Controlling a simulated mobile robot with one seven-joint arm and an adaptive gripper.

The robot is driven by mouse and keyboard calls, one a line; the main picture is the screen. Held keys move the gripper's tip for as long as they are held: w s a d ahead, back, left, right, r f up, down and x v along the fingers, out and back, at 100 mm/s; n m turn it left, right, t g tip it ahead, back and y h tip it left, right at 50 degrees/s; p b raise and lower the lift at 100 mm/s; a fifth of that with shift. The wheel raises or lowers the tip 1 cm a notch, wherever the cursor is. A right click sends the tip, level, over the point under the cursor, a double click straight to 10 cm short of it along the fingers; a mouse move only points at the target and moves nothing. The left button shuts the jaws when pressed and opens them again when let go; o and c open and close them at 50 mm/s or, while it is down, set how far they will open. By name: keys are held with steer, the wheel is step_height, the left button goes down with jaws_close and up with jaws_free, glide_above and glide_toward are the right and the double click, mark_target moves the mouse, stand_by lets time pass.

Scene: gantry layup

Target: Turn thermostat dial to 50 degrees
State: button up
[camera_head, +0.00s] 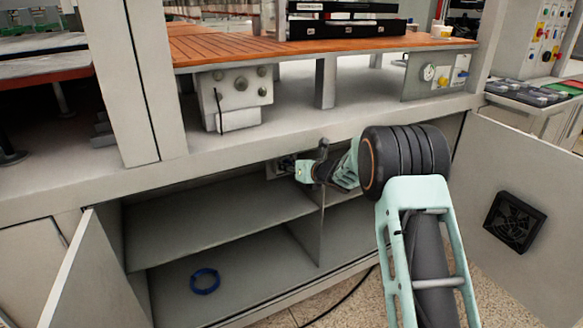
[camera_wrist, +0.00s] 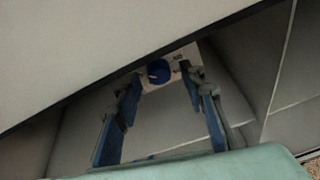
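A blue round dial (camera_wrist: 158,71) with a pale pointer mark sits on a light plate (camera_wrist: 178,60) inside the cabinet in the wrist view. Its scale numbers are too small and dark to read. My gripper (camera_wrist: 161,80) is open, with one blue-padded finger on each side of the dial's line of sight. The fingers appear apart from the dial, and nothing is between them. In the head view my gripper (camera_head: 288,165) reaches into the cabinet's upper right part, and the dial cannot be made out there.
The open cabinet has a shelf (camera_head: 215,215) and a divider (camera_head: 321,230). Open doors stand at left (camera_head: 88,280) and right (camera_head: 520,200). The cabinet's top edge (camera_head: 240,160) runs close above my wrist.

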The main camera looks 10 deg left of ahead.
steer(key=shift+c, duration=0.5)
jaws_close()
steer(key=shift+p, duration=0.3)
